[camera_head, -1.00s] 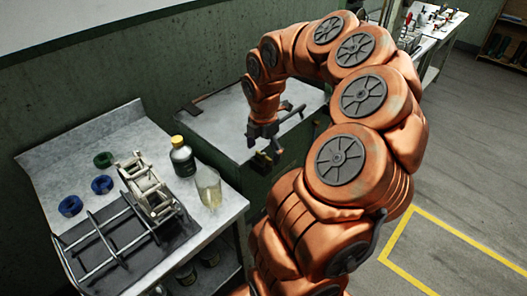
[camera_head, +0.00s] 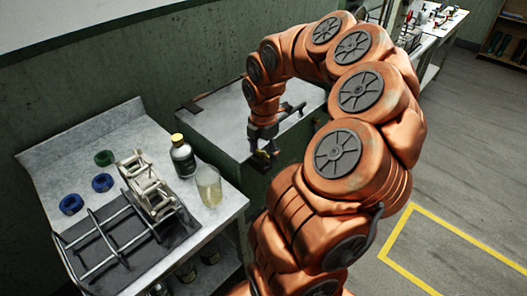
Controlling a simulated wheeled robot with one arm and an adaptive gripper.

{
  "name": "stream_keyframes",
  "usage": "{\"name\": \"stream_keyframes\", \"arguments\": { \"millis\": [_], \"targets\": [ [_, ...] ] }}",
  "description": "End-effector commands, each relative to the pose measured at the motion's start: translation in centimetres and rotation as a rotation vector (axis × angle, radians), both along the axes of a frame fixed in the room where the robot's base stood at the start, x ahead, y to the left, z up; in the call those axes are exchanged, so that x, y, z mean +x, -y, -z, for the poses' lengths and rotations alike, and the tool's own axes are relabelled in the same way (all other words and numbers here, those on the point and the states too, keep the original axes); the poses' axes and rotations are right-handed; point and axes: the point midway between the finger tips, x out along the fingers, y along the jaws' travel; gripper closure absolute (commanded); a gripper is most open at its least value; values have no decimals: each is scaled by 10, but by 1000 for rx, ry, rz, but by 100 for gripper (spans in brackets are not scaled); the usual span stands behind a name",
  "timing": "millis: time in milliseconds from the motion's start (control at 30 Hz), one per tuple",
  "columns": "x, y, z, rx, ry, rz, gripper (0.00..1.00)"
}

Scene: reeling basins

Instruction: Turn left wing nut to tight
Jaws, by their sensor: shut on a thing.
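My gripper (camera_head: 262,155) points down at the near edge of a grey-topped green basin unit (camera_head: 215,118). No second wing nut can be told apart; my arm covers the right part of the unit.
Left of the gripper stands a metal table (camera_head: 130,120) with a dark bottle (camera_head: 182,157), a glass beaker (camera_head: 208,184), a reel frame (camera_head: 150,188), a rod rack (camera_head: 105,240) and blue (camera_head: 71,204) and green (camera_head: 104,158) rings. Open floor (camera_head: 450,200) lies right.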

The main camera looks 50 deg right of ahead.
Motion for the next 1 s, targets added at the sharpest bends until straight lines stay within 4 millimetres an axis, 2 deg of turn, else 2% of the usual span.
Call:
{"name": "stream_keyframes", "arguments": {
  "millis": [267, 467, 1000],
  "targets": [
    [0, 0, 1, 0, -2, 17, 68],
    [-1, 0, 4, -2, -3, 93, 68],
    [0, 1, 6, -4, -2, 565, 68]
  ]
}}
